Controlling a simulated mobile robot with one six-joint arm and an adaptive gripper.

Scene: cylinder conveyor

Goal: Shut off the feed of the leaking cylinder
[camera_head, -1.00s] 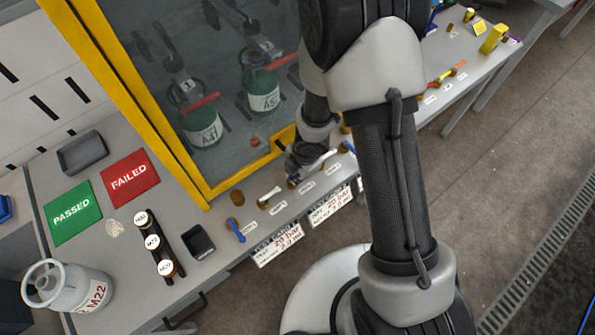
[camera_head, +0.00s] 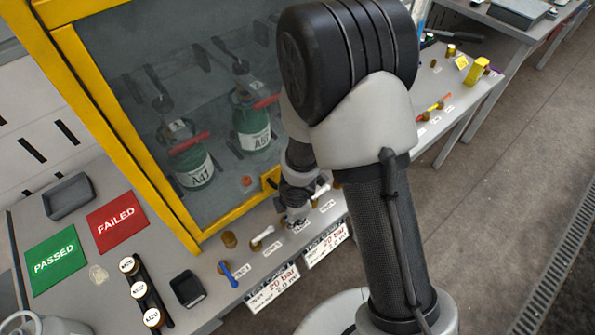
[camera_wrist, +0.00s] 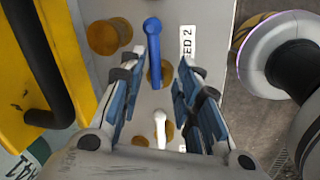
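Two green cylinders stand behind the glass of the yellow-framed cabinet in the head view: the left one (camera_head: 193,172), whose label seems to read A47, and the right one (camera_head: 253,133). I cannot make out a leak on either. On the ledge in front are a blue-handled valve (camera_head: 228,273) and a white-handled valve (camera_head: 263,237). My gripper (camera_head: 292,222) is low over the ledge, partly covering further valves. In the wrist view my gripper (camera_wrist: 167,66) is open, with a blue handle (camera_wrist: 153,48) between and beyond its fingertips, beside a label ending "ED 2". A white handle (camera_wrist: 160,130) lies nearer the palm.
Brass knobs (camera_wrist: 104,38) stand beside the handles, close to the yellow cabinet frame (camera_wrist: 22,95). A green PASSED mat (camera_head: 57,252), a red FAILED mat (camera_head: 117,221) and a black rack (camera_head: 147,290) lie at left. My arm hides the ledge's middle.

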